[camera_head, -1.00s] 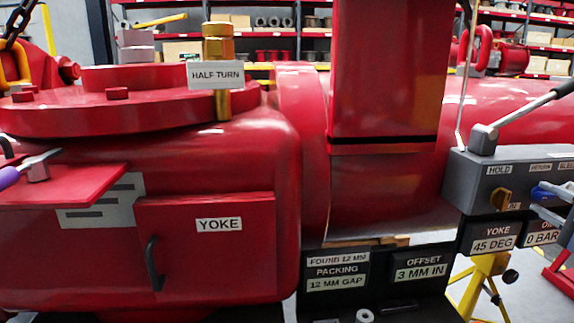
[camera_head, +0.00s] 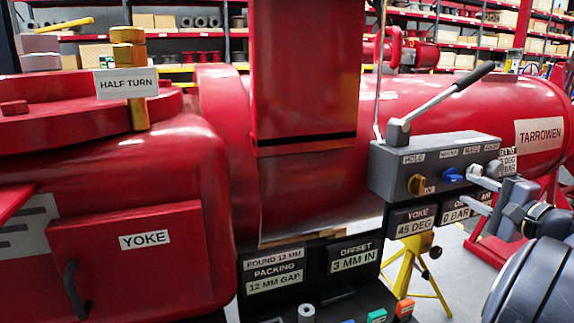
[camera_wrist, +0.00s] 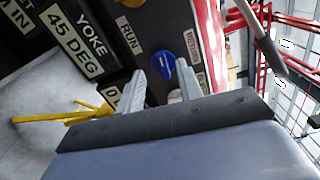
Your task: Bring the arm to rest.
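My gripper (camera_head: 468,189) is at the right of the head view, in front of the grey control box (camera_head: 386,170). Its two light metal fingers point at the box face and stand apart with nothing held. In the wrist view the fingers of my gripper (camera_wrist: 158,78) lie either side of the blue knob (camera_wrist: 161,67), which also shows in the head view (camera_head: 453,175) just left of the fingertips. I cannot tell whether a finger touches it.
Plates below read 45 DEG and 0 BAR. The red yoke housing (camera_head: 190,170) fills the left. A yellow stand (camera_head: 415,262) is below the box.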

